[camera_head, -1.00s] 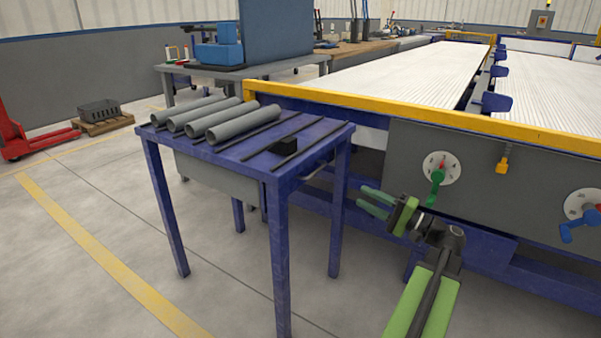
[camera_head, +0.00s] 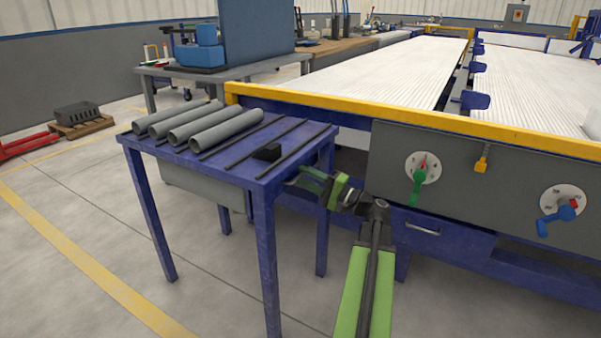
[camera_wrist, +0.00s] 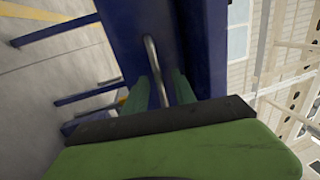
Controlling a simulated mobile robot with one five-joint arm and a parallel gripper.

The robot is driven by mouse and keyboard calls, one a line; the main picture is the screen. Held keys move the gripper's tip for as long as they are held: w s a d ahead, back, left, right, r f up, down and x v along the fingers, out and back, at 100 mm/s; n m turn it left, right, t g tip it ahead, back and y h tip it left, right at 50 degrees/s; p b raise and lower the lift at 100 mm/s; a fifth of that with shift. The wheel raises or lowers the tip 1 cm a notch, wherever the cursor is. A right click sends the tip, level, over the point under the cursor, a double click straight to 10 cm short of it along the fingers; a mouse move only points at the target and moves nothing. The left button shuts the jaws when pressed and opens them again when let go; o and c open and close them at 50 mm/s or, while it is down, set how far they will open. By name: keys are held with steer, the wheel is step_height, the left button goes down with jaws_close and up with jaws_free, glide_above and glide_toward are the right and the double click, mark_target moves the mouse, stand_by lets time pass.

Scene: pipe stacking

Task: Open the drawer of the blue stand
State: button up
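The blue stand (camera_head: 264,245) is left of centre in the head view, with a grey drawer body (camera_head: 195,185) under its top. In the wrist view, a silver bar handle (camera_wrist: 151,58) stands out from the stand's blue front (camera_wrist: 185,50). My gripper (camera_head: 300,181) is at the stand's right side, just below the top edge. In the wrist view, the green fingers of my gripper (camera_wrist: 167,82) are apart, one on each side of the handle's lower part. I cannot tell whether they touch it. The drawer looks closed. The head view does not clearly show the handle.
A roller conveyor (camera_head: 395,75) with a yellow rail and a grey panel (camera_head: 480,175) stands close behind my arm.

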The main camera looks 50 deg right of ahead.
steer(key=shift+w+a+r, duration=0.1)
steer(key=shift+w+a, duration=0.1)
steer(key=shift+w, duration=0.4)
jaws_close()
stand_by(1.1)
